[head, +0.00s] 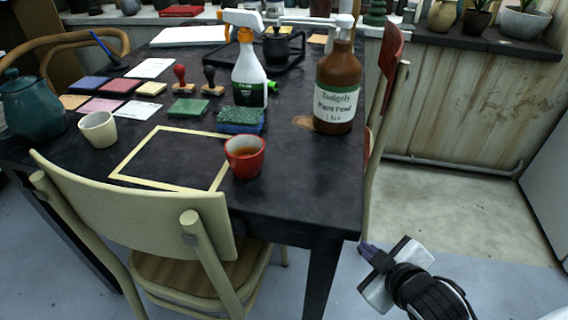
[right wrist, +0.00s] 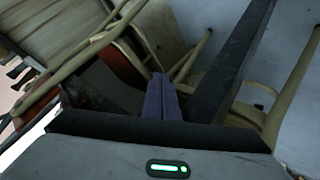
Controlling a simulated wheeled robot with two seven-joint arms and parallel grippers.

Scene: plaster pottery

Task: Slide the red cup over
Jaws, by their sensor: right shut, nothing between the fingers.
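The red cup (head: 244,157) stands upright on the dark table near its front edge, with brownish contents. My right gripper (head: 366,248) is shut and empty, in the air beyond the table's right front corner, below and to the right of the cup. In the right wrist view its shut fingers (right wrist: 161,98) point toward chair parts and a dark table leg; the cup is not visible there. My left gripper is not in view.
A cream cup (head: 98,129) stands left of the outline. A green-topped sponge (head: 240,120), a spray bottle (head: 249,75) and a brown bottle (head: 337,90) stand behind the red cup. A wooden chair (head: 135,205) is at the table's front. The outlined square is empty.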

